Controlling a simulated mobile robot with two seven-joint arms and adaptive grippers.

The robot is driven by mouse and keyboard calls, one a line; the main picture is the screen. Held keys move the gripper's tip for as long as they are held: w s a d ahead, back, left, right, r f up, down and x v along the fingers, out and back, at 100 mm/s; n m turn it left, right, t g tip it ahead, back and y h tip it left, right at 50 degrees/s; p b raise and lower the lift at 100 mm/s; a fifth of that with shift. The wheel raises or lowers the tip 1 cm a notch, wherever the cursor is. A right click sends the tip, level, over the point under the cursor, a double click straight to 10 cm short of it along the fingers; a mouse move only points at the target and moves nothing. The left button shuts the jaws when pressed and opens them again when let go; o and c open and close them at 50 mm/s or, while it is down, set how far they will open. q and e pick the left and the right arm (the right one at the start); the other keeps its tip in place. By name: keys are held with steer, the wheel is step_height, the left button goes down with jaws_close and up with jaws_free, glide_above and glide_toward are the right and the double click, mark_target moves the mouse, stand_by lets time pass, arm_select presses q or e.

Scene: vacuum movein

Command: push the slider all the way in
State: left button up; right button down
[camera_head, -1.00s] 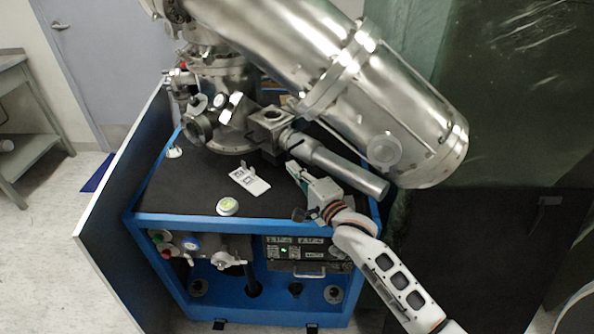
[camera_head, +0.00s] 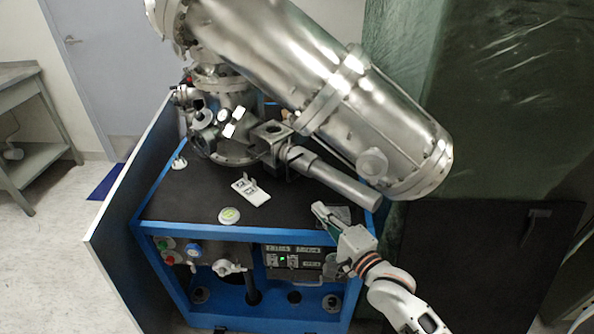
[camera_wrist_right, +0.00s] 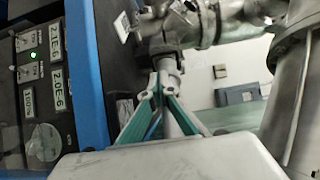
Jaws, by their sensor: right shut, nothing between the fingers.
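The slider appears to be the silvery metal cylinder (camera_head: 335,182) that sticks out from a square metal block (camera_head: 271,133) on the vacuum apparatus, pointing down and right in the head view. In the wrist view, a grey rod (camera_wrist_right: 169,118) that seems to be this cylinder shows behind the fingers. My right gripper (camera_head: 318,208) is shut and empty, just below and in front of the cylinder, apparently apart from it. Its green-sided fingers also show in the wrist view (camera_wrist_right: 160,92). How far the slider is in cannot be told. My left gripper is out of view.
A large metal vessel (camera_head: 330,85) hangs above the cylinder. The black cart top (camera_head: 195,195) carries a white bracket (camera_head: 251,192) and a round gauge (camera_head: 229,216). A control panel (camera_head: 292,260) is below. A dark green wrapped cabinet (camera_head: 490,110) stands at right.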

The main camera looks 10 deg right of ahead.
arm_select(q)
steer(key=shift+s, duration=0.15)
arm_select(e)
steer(key=s+d+f+n+g+h, duration=0.1)
steer(key=s+f+n+g, duration=0.5)
steer(key=s+f+n, duration=1.2)
steer(key=s+f+h, duration=0.1)
steer(key=s+f, duration=0.3)
steer(key=s, duration=0.1)
steer(key=shift+d+n+h, duration=0.4)
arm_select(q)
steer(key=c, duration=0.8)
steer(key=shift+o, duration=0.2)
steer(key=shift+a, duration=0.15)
arm_select(e)
steer(key=shift+w+a, duration=0.1)
steer(key=shift+a, duration=0.05)
